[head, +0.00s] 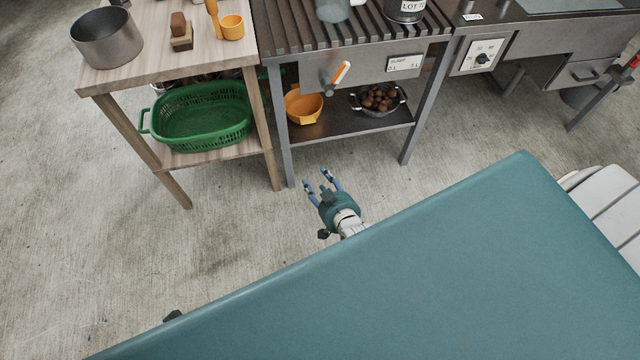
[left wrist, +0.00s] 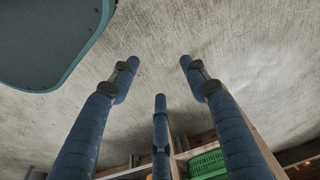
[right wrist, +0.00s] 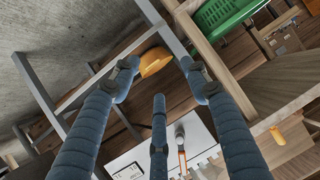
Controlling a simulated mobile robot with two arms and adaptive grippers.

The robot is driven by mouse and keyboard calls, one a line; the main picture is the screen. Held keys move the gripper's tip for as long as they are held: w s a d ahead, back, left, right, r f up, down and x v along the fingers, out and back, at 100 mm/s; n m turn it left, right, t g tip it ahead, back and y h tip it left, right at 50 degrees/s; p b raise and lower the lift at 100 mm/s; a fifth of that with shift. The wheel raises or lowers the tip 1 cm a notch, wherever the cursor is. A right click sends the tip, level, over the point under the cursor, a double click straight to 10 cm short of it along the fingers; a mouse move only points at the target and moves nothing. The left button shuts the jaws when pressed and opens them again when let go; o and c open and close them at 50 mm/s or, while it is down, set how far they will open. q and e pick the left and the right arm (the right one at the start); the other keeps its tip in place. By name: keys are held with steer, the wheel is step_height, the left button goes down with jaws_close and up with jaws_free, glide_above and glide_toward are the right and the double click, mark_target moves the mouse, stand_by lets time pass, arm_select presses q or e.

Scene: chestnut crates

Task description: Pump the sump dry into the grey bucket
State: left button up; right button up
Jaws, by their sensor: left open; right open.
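The sump's grey front panel (head: 367,75) is under the slatted metal table; its small white label (head: 404,63) is too fine to read fully. A lever with an orange and white handle (head: 342,73) sticks out of the panel and also shows in the right wrist view (right wrist: 181,150). A grey vessel (head: 334,10) on the slats is cut by the top edge; I cannot tell whether it is the grey bucket. My right gripper (head: 317,180) is open and empty, in front of and below the panel, apart from the lever. My left gripper (left wrist: 160,64) is open and empty above the floor.
A wooden table (head: 170,62) at left carries a metal pot (head: 106,48) and orange cup (head: 232,27). A green basket (head: 200,118) is below. The metal table's lower shelf (head: 335,127) holds an orange bowl (head: 303,107) and chestnut colander (head: 378,112). Front floor is clear.

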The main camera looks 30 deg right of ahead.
mark_target(336, 78)
arm_select(q)
steer(key=shift+r+p, duration=0.35)
steer(key=shift+r, duration=0.3)
arm_select(e)
steer(key=shift+s+a+f+g, duration=0.2)
steer(key=shift+s+f, duration=0.1)
steer(key=shift+s, duration=0.15)
steer(key=shift+s+a+f+g, duration=0.1)
steer(key=shift+s+f+g, duration=0.15)
steer(key=shift+s, duration=0.2)
